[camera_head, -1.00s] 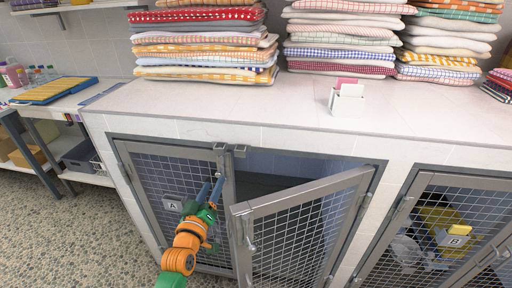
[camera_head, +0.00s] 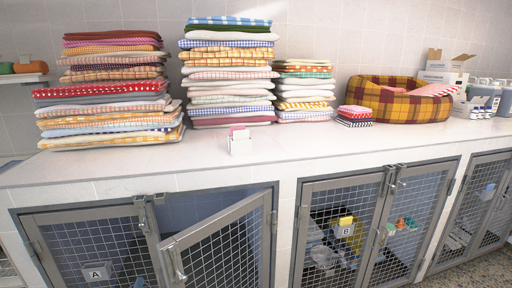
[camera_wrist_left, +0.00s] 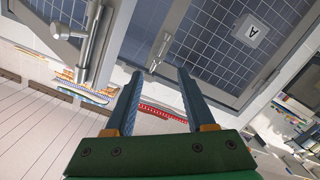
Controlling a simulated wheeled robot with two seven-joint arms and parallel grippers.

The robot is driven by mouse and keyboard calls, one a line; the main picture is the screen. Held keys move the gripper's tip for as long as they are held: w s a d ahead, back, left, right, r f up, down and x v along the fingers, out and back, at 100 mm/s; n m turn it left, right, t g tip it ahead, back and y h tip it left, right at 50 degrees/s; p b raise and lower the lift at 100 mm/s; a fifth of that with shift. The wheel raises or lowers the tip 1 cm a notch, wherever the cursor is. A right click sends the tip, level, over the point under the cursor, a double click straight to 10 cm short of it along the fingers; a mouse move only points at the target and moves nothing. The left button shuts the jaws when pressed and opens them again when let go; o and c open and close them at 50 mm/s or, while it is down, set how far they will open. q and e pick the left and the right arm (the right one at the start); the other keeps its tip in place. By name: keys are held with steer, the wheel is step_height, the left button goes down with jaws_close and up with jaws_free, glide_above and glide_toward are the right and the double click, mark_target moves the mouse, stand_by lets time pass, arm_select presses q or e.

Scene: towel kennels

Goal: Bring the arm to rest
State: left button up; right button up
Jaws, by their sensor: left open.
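My left gripper (camera_wrist_left: 158,78) shows in the left wrist view with its two blue fingers apart and nothing between them. It points toward the kennel front with the plate marked A (camera_wrist_left: 250,30), apart from it. In the head view only a small blue bit of what looks like my left gripper shows at the bottom edge, in front of the kennel A door (camera_head: 97,258). The door beside it (camera_head: 225,250) stands ajar, swung outward. My right gripper is not in view.
Folded towel stacks (camera_head: 228,75) stand on the white counter (camera_head: 330,145), with a small white holder (camera_head: 240,146) near its front. A plaid pet bed (camera_head: 400,100) and cardboard box (camera_head: 445,65) are to the right. Kennel B (camera_head: 340,235) is shut.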

arm_select(q)
steer(key=s+d+f+m+g+h+p, duration=0.1)
steer(key=s+d+f+m+g, duration=0.15)
steer(key=f, duration=0.45)
steer(key=s+d+f+m+g+h+p, duration=0.1)
steer(key=s+d+f+g, duration=0.1)
steer(key=s+f, duration=0.35)
steer(key=s+d+f+m+g+h+p, duration=0.1)
steer(key=s+d+f+m+g, duration=0.15)
steer(key=f, duration=0.65)
steer(key=s+d+f+m+g+p, duration=0.1)
steer(key=s+f+g, duration=0.2)
steer(key=s, duration=0.6)
steer(key=s+d+f+m+g, duration=0.1)
steer(key=s+f, duration=0.3)
steer(key=s, duration=0.5)
steer(key=s+d+f+m+g+p, duration=0.1)
steer(key=s+d+f+m+g, duration=0.1)
steer(key=s, duration=0.7)
steer(key=f+m+g, duration=0.1)
steer(key=g, duration=0.1)
steer(key=shift+s+f+g+h+p, duration=0.25)
steer(key=shift+f+g+h+p, duration=0.05)
steer(key=shift+f, duration=0.1)
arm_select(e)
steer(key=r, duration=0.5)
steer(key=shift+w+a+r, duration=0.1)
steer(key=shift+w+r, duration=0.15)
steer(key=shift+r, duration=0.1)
